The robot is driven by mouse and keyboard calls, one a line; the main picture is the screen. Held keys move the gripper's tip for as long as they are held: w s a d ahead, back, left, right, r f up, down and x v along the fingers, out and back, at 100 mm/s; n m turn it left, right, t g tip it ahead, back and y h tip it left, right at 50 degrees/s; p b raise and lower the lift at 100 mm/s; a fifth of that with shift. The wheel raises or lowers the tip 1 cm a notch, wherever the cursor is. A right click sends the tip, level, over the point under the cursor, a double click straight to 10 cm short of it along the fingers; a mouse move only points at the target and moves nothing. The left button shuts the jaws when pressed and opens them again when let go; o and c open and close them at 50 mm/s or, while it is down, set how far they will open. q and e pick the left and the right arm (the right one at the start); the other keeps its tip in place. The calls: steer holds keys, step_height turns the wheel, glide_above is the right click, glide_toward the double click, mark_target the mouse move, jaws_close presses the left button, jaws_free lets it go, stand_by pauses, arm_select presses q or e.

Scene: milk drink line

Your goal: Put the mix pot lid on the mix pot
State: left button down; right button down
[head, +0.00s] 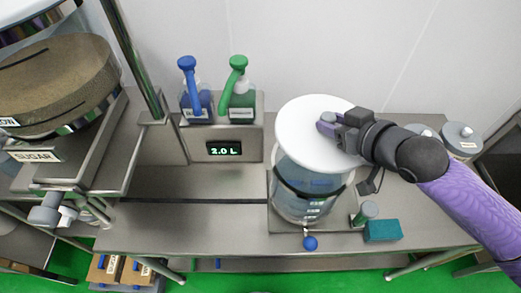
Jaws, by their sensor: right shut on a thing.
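The mix pot (305,203) is a clear, bluish cylinder with a dark band, standing upright on the metal bench right of centre. The mix pot lid (300,125) is a round white disc over the top of the pot, hiding its mouth. From this angle I cannot tell whether the lid touches the rim or hangs just above it. My right gripper (333,124) is shut on the lid near the middle of its top; the jaws hide what they grip. My left gripper is not in view.
Blue (195,98) and green (240,98) pump bottles stand behind a display (224,149) reading 2.0 L. A teal block (382,230) and small bottle (365,213) sit right of the pot. Grey-lidded containers (461,140) stand at right. The bench left of the pot is clear.

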step_height(320, 180, down, 10)
steer(key=b, duration=0.2)
steer(key=shift+a, duration=0.15)
steer(key=shift+c, duration=1.6)
jaws_free()
steer(key=p+v, duration=0.3)
steer(key=v, duration=0.9)
